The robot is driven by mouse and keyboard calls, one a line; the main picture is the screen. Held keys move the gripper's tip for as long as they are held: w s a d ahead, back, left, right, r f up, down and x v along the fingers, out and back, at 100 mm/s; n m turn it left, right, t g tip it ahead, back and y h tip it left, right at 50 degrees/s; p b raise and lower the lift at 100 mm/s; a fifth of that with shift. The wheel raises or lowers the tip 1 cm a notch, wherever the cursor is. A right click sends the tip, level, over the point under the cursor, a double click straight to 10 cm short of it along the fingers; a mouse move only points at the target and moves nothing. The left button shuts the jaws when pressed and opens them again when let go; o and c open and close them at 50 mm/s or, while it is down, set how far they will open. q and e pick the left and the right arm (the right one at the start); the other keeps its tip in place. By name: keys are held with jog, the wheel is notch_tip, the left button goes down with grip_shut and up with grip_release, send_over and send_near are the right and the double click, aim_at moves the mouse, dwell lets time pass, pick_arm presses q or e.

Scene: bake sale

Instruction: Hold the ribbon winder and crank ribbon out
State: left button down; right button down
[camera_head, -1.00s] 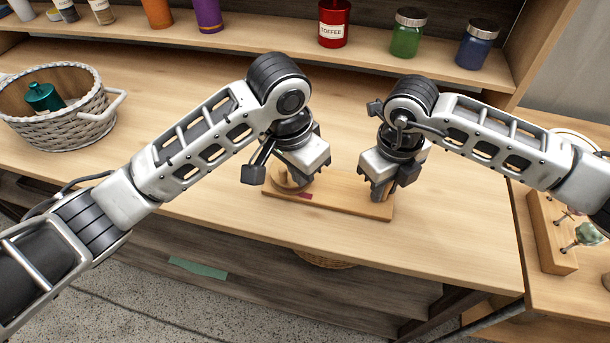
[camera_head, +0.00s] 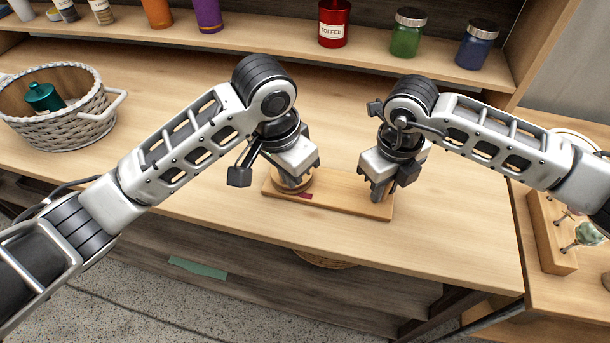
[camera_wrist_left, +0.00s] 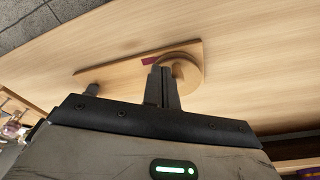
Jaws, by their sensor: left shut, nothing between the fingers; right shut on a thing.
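The ribbon winder is a flat wooden board (camera_head: 345,204) on the counter, with a round wooden drum (camera_head: 305,186) at its left end. A short dark red ribbon end (camera_head: 304,195) shows at the drum. My left gripper (camera_head: 296,176) is over the drum and hides much of it. In the left wrist view its fingers (camera_wrist_left: 162,88) are together and empty, in front of the drum (camera_wrist_left: 190,80). The crank is not clearly visible. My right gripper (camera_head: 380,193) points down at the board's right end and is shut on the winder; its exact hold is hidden.
A white wicker basket (camera_head: 70,131) with a teal item stands at the far left. A shelf behind holds a red coffee tin (camera_head: 334,28) and several jars. A wooden peg block (camera_head: 552,238) is at the right. The counter's front edge is close to the board.

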pick_arm(q)
jog(key=shift+w+a, duration=0.25)
jog(key=shift+w, duration=0.05)
dwell(0.4)
jog(key=shift+s+d, duration=0.15)
jog(key=shift+d, duration=0.1)
notch_tip(320, 180, up, 4)
jog(key=shift+f, duration=0.25)
dwell(0.4)
